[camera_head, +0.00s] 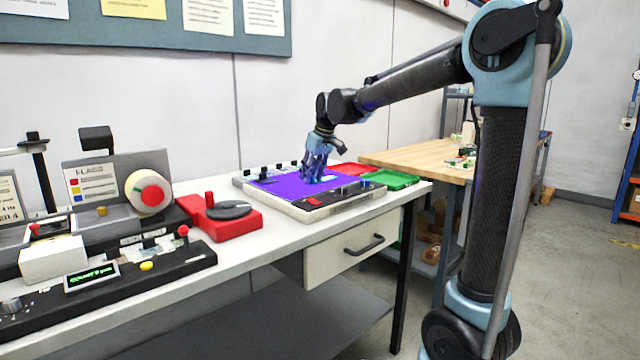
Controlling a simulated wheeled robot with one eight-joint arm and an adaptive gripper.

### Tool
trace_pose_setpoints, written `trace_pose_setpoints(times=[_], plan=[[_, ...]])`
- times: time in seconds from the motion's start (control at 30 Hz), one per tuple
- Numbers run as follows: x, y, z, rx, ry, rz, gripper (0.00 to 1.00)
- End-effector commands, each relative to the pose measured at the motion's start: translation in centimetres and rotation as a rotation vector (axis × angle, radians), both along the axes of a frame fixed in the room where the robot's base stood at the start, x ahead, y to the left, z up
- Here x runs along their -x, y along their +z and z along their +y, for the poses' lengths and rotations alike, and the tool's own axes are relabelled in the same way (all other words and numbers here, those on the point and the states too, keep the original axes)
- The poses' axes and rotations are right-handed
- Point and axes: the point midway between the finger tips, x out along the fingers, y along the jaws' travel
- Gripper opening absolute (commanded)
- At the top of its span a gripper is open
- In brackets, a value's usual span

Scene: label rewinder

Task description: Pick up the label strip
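My gripper (318,178) points down with its fingertips low over the purple surface (283,190) of a flat panel on the bench. The fingers are small and tinted blue and purple in this view, so I cannot tell whether they are open or shut. A small pale patch (330,178) shows at the right of the fingertips; it may be the label strip, but it is too small to be sure. Whether it touches the fingers cannot be told.
A green tray (393,180) and a red tray (350,169) lie just right of and behind the gripper. Knobs line the panel's edges. A red unit with a dark disc (228,210) and the label machine with its roll (148,192) stand left. A wooden table (415,163) stands behind.

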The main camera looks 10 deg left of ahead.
Motion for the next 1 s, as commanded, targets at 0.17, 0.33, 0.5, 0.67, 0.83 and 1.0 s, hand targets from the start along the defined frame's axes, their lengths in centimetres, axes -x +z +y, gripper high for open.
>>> trace_pose_setpoints(times=[0.17,0.33,0.5,0.67,0.83,1.0], plan=[[0.0,0.0,0.0,0.0,0.0,0.0,0.12],[0.0,0.0,0.0,0.0,0.0,0.0,0.0],[0.0,0.0,0.0,0.0,0.0,0.0,0.0],[0.0,0.4,0.0,0.0,0.0,0.0,0.0],[0.0,2.5,0.0,0.0,0.0,0.0,0.0],[0.0,5.5,0.0,0.0,0.0,0.0,0.0]])
